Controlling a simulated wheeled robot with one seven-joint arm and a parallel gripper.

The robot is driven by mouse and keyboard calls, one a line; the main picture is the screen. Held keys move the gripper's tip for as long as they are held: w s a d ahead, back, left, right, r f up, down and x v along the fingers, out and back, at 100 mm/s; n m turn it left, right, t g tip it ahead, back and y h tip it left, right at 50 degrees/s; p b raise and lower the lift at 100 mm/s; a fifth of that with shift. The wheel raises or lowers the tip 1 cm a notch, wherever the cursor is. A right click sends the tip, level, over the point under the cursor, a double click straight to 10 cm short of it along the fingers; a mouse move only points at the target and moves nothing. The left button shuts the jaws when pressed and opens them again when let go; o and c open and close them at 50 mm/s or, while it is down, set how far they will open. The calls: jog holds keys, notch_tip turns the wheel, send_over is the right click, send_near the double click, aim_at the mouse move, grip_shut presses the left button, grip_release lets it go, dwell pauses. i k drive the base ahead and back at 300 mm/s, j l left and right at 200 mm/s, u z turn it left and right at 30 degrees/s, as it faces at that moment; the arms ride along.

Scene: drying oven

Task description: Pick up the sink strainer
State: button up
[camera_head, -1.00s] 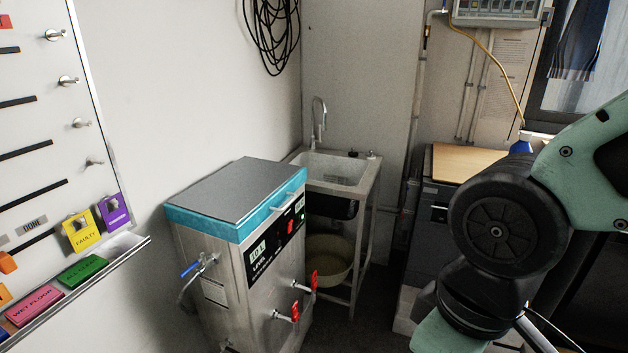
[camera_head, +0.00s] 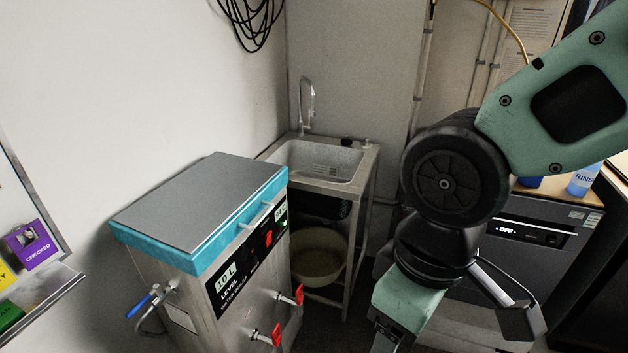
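A steel sink (camera_head: 368,170) with a tall curved tap (camera_head: 308,103) stands in the back corner. A small dark object (camera_head: 346,142) sits on its back right rim; it is too small to tell whether this is the sink strainer. The basin floor is partly hidden by the basin's front wall, and I make out no clear strainer there. My arm crosses the right side of the picture, in front and to the right of the sink.
A steel water unit (camera_head: 190,215) with a teal-edged lid and red-handled taps stands left of the sink. A pale round tub (camera_head: 318,262) sits under the sink.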

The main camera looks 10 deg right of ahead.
aim_at(366, 144)
jog(key=i+l+u, duration=0.35)
jog(key=i, duration=0.15)
jog(key=i+l+u, duration=0.7)
jog(key=l, duration=0.45)
jog(key=i, duration=0.3)
